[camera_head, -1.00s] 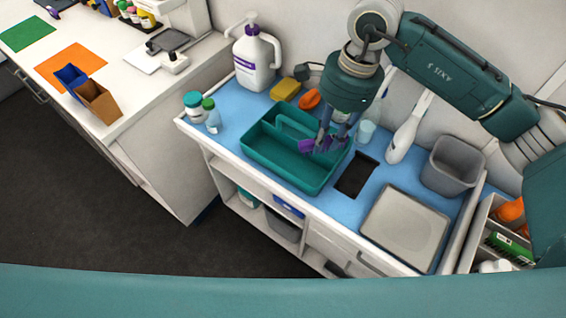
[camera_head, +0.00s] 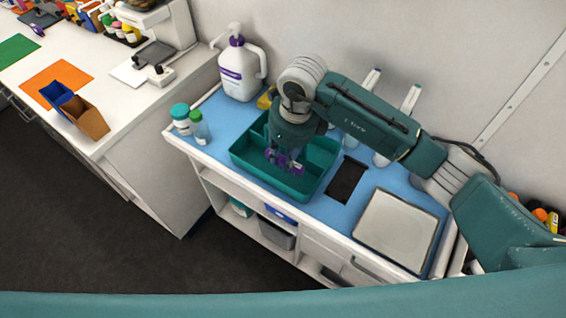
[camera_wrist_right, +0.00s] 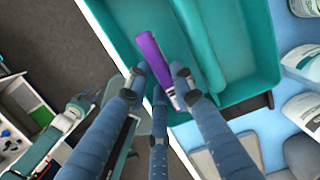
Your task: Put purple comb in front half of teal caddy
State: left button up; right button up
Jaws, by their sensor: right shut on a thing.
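The teal caddy (camera_head: 240,160) stands on the blue counter mat, with a divider running along its middle. My right gripper (camera_head: 284,160) is over the caddy's front half, shut on the purple comb (camera_head: 291,167). In the right wrist view, the purple comb (camera_wrist_right: 156,66) lies between the fingertips (camera_wrist_right: 160,88), with the front compartment's floor behind it. The divider (camera_wrist_right: 200,45) is beside the comb. I cannot tell whether the comb touches the caddy floor. My left gripper is not in view.
A white jug (camera_head: 240,72) stands behind the caddy. Small bottles (camera_head: 199,127) stand at its left. A black pad (camera_head: 346,180) and a grey scale (camera_head: 396,230) lie to the right. White-handled tools lean at the back.

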notch_tip(320, 180, down, 3)
jog(key=shift+s+f+p, duration=0.1)
jog(key=shift+p, duration=0.35)
jog(key=shift+f, duration=0.25)
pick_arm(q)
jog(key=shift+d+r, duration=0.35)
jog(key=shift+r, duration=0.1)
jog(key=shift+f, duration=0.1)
pick_arm(e)
jog(key=shift+f, duration=0.1)
jog(key=shift+f+b, duration=0.15)
jog(key=shift+b, duration=0.15)
jog(key=o, duration=0.7)
